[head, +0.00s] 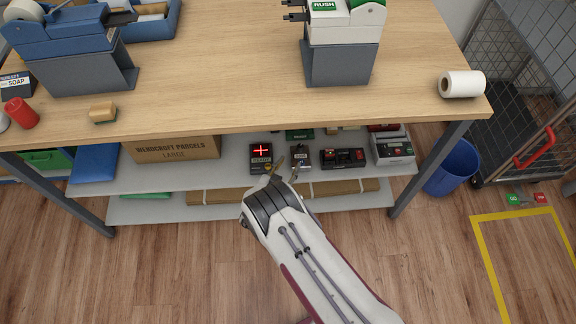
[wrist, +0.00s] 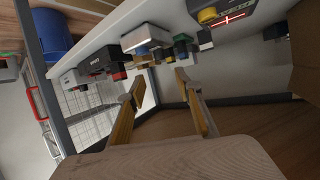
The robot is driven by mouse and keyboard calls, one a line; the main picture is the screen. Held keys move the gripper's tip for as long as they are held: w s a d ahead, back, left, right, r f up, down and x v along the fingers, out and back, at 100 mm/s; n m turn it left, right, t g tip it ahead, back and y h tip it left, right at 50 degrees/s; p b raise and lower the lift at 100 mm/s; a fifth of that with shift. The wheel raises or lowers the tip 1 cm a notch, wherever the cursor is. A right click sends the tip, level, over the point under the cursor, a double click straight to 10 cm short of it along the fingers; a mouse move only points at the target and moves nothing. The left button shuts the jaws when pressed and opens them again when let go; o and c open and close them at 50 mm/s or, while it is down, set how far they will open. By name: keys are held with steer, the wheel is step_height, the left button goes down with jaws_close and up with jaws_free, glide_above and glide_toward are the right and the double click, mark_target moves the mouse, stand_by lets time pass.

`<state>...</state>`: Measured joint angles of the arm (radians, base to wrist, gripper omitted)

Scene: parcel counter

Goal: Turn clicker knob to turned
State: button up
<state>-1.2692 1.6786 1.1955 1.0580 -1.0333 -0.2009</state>
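I cannot read which device is the clicker. A dark device with a lit red cross (head: 261,153) sits on the upper under-counter shelf. It also shows in the wrist view (wrist: 228,21), with a round yellow knob (wrist: 207,15) on it. To its right in the head view is a small grey box (head: 302,157) with a label. In the wrist view a white-and-grey box with a blue part (wrist: 146,38) hangs inverted. My gripper (head: 286,170) is in front of the shelf edge, near these two devices. Its fingers (wrist: 160,85) are apart with nothing between them.
A black-and-red device (head: 344,157) and a white-and-grey machine (head: 394,147) stand further right on the shelf (head: 230,176). A cardboard box (head: 176,149) is left. The counter (head: 220,70) overhangs the shelf. A blue bin (head: 452,168) stands on the floor.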

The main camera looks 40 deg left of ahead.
steer(key=shift+w, duration=0.1)
steer(key=n+y, duration=0.2)
steer(key=y, duration=0.1)
glide_toward(301, 147)
steer(key=shift+g, duration=0.3)
steer(key=shift+w+a+r, duration=0.5)
steer(key=shift+a+r, duration=0.05)
steer(key=shift+r, duration=0.15)
steer(key=shift+w+a+r, duration=0.5)
steer(key=shift+r, duration=0.2)
steer(key=shift+w+d+f+n+g+y, duration=0.1)
steer(key=shift+w+n+g+y, duration=0.7)
steer(key=shift+w+n, duration=0.4)
steer(key=shift+w+d+f+n+g+y, duration=0.1)
steer(key=shift+w+d+n+g+y, duration=0.25)
steer(key=shift+n+y, duration=0.2)
steer(key=shift+w+d+f+n+g+y, duration=0.25)
steer(key=shift+d+n+g+y, duration=0.1)
steer(key=shift+n+g, duration=0.15)
steer(key=shift+s+d+f+n+g+y, duration=0.1)
steer(key=shift+d+f+n+g+y, duration=0.35)
steer(key=shift+d+n+g, duration=0.3)
steer(key=shift+s+d+f+n+g, duration=0.15)
steer(key=shift+d+n+g, duration=0.1)
steer(key=shift+d+g, duration=0.15)
steer(key=shift+s+d+f+n+g, duration=0.15)
steer(key=shift+d+n+g, duration=0.15)
steer(key=shift+g, duration=0.1)
steer(key=shift+a, duration=0.15)
